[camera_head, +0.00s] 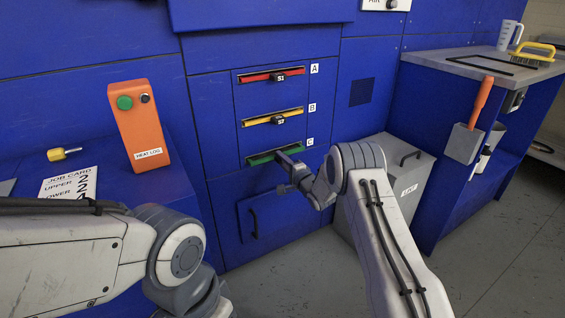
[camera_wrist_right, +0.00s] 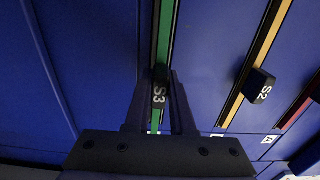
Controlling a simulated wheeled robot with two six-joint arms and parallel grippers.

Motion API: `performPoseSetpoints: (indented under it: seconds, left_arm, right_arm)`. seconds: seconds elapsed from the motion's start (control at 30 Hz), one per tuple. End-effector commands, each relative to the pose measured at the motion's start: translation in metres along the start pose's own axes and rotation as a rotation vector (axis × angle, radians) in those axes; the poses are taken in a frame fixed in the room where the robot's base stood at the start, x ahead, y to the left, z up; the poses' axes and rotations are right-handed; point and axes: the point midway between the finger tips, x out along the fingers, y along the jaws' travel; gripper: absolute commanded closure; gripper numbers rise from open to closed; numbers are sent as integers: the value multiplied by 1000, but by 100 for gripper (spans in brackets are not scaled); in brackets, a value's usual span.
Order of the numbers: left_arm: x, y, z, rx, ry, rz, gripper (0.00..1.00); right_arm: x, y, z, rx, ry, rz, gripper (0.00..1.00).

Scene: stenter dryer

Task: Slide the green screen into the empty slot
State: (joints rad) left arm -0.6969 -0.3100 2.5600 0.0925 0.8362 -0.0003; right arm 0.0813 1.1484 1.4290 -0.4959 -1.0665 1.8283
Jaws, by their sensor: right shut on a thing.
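The green screen (camera_head: 262,159) is at the slot marked C, the lowest of three in the blue machine front. Its green face looks deeper than the others and seems to stand out a little from the slot; how far in it sits is unclear. My right gripper (camera_head: 286,160) is at its middle. In the right wrist view the green screen (camera_wrist_right: 166,35) runs up from the dark S3 handle (camera_wrist_right: 160,92), which sits between the fingers of my right gripper (camera_wrist_right: 161,80), shut on it. My left arm shows at lower left, but its gripper is out of view.
Above are the red screen S1 (camera_head: 255,77) in slot A and the yellow screen S2 (camera_head: 257,121) in slot B. A grey lint bin (camera_head: 412,170) stands close right of my right arm. An orange control box (camera_head: 138,125) stands on the left ledge.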

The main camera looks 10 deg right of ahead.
Motion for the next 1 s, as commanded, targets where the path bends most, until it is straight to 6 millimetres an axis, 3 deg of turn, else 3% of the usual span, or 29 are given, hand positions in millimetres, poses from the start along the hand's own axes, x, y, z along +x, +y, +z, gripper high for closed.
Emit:
performPoseSetpoints:
  seconds: [0.87, 0.9, 1.0]
  left_arm:
    - [12, -1, 1, 0, 0, 0, 0]
    - [12, -1, 1, 0, 0, 0, 0]
    - [12, -1, 1, 0, 0, 0, 0]
  right_arm:
    - [22, 0, 0, -1, -1, -3, 100]
    - [23, -1, 0, -1, -1, -3, 74]
    - [22, -1, 0, -1, 0, -2, 43]
